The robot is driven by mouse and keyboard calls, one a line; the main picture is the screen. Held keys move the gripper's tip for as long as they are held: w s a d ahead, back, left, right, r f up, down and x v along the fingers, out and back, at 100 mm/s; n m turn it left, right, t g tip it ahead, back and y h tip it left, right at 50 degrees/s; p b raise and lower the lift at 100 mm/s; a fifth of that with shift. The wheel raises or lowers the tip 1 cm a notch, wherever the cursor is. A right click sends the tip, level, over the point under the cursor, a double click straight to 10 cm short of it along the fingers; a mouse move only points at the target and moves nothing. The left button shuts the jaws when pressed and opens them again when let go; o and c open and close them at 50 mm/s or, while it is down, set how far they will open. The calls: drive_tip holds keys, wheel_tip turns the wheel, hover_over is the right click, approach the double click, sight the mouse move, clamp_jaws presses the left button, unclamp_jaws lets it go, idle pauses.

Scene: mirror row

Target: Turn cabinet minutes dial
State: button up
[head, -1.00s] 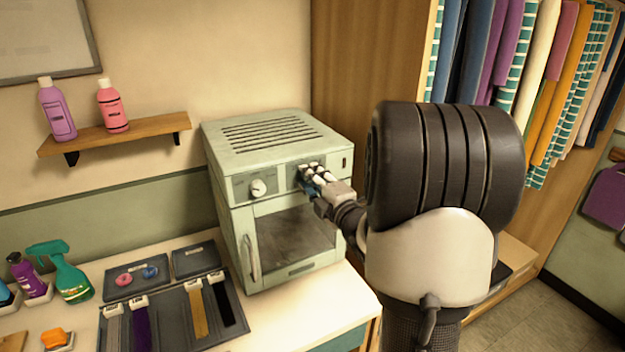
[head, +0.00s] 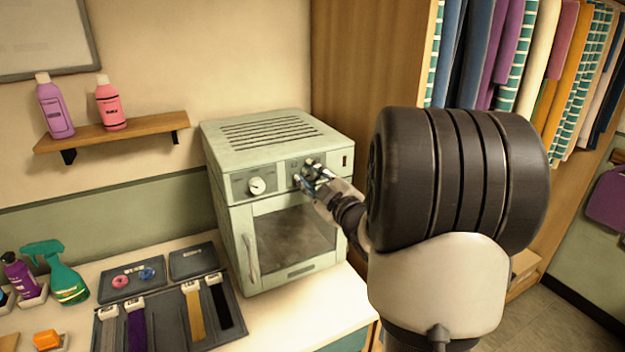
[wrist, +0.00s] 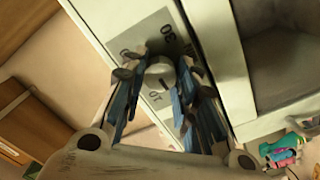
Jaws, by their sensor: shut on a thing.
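The pale green cabinet (head: 330,140) stands on the counter with its glass door shut. My gripper (head: 312,176) is at the right part of its control panel and hides the dial there in the head view. In the wrist view, the light minutes dial (wrist: 160,76) sits between my blue-padded fingers (wrist: 158,84), on a grey plate with printed numbers, 30 and 10 among them. The gripper is shut on the dial. A dark mark shows on the dial's face. A second white dial (head: 257,187) is free at the left of the panel.
The door handle (head: 250,258) hangs at the door's left side. A green spray bottle (head: 62,277) stands farther left. A wall shelf (head: 115,136) holds two bottles.

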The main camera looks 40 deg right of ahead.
drive_tip(key=m, duration=0.3)
drive_tip(key=shift+m, duration=0.4)
drive_tip(key=m+p, duration=0.1)
drive_tip(key=m, duration=0.2)
drive_tip(key=shift+m, duration=0.3)
drive_tip(key=m+p, duration=0.1)
drive_tip(key=m, duration=0.2)
drive_tip(key=shift+m, duration=0.3)
drive_tip(key=m+p, duration=0.1)
drive_tip(key=m, duration=0.2)
drive_tip(key=shift+m+p, duration=0.3)
drive_tip(key=m+p, duration=0.2)
drive_tip(key=m, duration=0.4)
drive_tip(key=shift+p, duration=0.35)
drive_tip(key=m+p, duration=0.2)
drive_tip(key=m, duration=0.4)
drive_tip(key=shift+m+p, duration=0.3)
drive_tip(key=shift+p, duration=0.1)
